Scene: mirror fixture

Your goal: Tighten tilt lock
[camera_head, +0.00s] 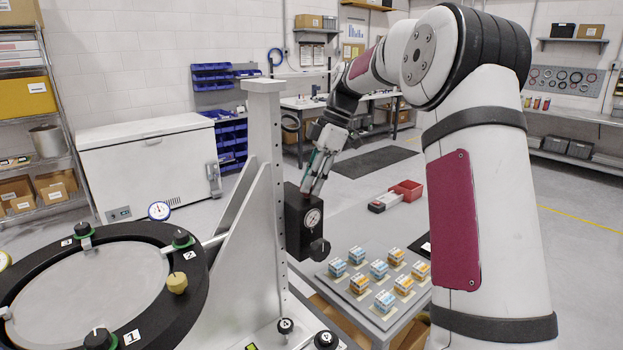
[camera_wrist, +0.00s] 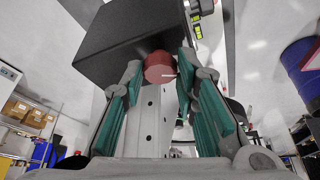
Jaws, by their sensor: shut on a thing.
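A red knob (camera_wrist: 159,68) with a pale line on its face sits on a black box (camera_wrist: 125,38) in the wrist view. My gripper (camera_wrist: 161,70) is shut on the red knob, one green-padded finger at each side. In the head view my gripper (camera_head: 311,185) reaches down to the top of the black box (camera_head: 293,218), where the knob is mostly hidden. The box carries a dial gauge (camera_head: 313,218) and a black knob (camera_head: 319,250), and is fixed to a grey upright column (camera_head: 264,130). No label shows which knob is the tilt lock.
A round black ring fixture (camera_head: 190,290) with numbered clamps and a pale disc stands at the left. Black knobs (camera_head: 326,340) stand low in front.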

